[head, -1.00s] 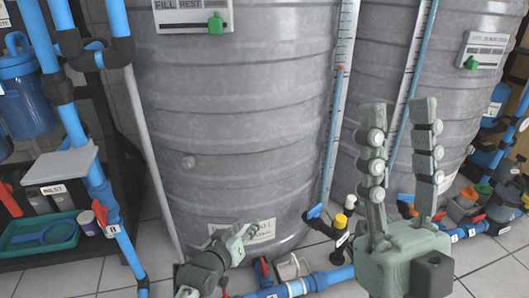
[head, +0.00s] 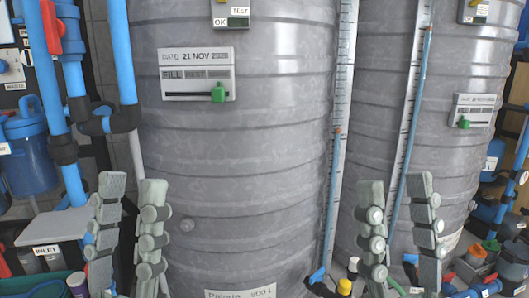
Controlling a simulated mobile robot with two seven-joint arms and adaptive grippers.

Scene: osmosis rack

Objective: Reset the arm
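My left gripper (head: 132,188) is upright at the lower left, its two grey fingers apart with nothing between them. It shows in front of the left edge of a large grey tank (head: 240,150). My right gripper (head: 396,187) is upright at the lower right, its fingers apart and empty. It shows in front of the second grey tank (head: 450,170). The palms of both grippers are below the picture's edge.
Blue pipes (head: 122,50) with a red valve handle (head: 50,28) stand at the left, beside a blue filter housing (head: 30,155) and an INLET shelf (head: 55,226). The front tank bears a dated label with a green slider (head: 218,93). A yellow-capped fitting (head: 344,287) is low between the tanks.

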